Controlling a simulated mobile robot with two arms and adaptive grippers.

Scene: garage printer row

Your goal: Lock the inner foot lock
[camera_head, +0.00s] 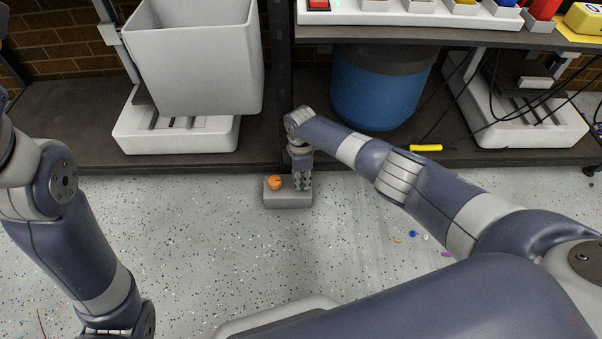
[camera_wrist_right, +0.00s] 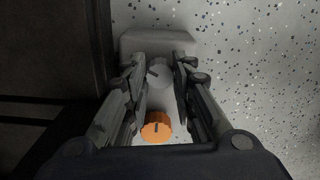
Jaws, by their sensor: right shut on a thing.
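A low grey block (camera_head: 288,200) sits on the floor against the front edge of the shelf, and I take it to be the foot lock. An orange round knob (camera_head: 274,182) is on its left half. My right gripper (camera_head: 303,184) points down at its right half. In the right wrist view, a grey round knob (camera_wrist_right: 159,73) lies between the fingertips of my right gripper (camera_wrist_right: 160,70), which is shut on it. The orange knob (camera_wrist_right: 156,127) shows nearer the finger bases. Exact finger contact is hard to see. My left gripper is out of view.
A dark low shelf (camera_head: 80,140) runs behind the block, with a dark upright post (camera_head: 281,90) above it. A grey bin (camera_head: 195,60) and a blue drum (camera_head: 378,92) stand on it. The speckled floor (camera_head: 200,240) in front is mostly clear, with small scraps at right.

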